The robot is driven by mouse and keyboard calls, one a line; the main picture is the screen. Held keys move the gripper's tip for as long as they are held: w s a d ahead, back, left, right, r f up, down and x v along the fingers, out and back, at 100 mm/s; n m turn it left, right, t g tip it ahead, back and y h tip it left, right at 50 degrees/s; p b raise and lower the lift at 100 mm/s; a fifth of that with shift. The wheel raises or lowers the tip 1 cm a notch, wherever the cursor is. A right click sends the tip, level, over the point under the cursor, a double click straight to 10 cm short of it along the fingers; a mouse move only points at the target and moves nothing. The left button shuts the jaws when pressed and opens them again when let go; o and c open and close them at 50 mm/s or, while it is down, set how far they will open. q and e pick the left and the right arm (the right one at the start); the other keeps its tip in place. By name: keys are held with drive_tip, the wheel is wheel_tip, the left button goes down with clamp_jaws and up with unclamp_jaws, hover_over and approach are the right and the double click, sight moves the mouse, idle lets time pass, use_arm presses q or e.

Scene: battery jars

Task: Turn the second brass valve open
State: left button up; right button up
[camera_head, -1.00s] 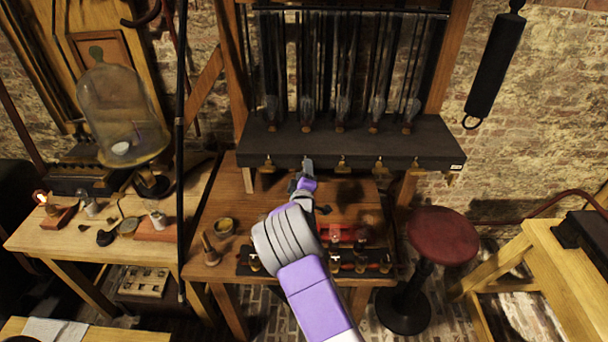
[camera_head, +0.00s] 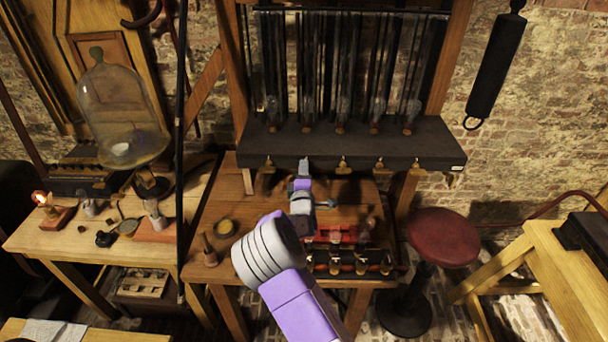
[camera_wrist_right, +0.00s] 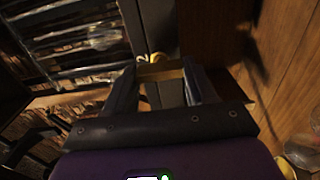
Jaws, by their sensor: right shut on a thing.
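A row of small brass valves hangs along the front edge of the dark shelf (camera_head: 440,150). My right gripper (camera_head: 304,166) reaches up to the second place from the left and hides the valve there. The right wrist view shows my right gripper (camera_wrist_right: 162,88) shut on a brass valve (camera_wrist_right: 160,70), its fingers on both sides of the handle. A figure 2 is marked beside this valve. The first valve (camera_head: 268,163) is to its left and the third valve (camera_head: 343,163) to its right, both apart from the gripper. My left gripper is not in view.
Glass tubes (camera_head: 340,70) stand behind the shelf. The wooden bench (camera_head: 240,190) below holds a red-and-black rack (camera_head: 350,258) and small vessels. A glass bell jar (camera_head: 118,115) stands left, a red stool (camera_head: 443,237) right.

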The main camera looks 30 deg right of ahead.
drive_tip(key=o, duration=1)
drive_tip(key=shift+o, duration=0.2)
drive_tip(key=v, duration=0.7)
drive_tip(key=shift+s, duration=0.3)
drive_tip(key=shift+a, duration=0.1)
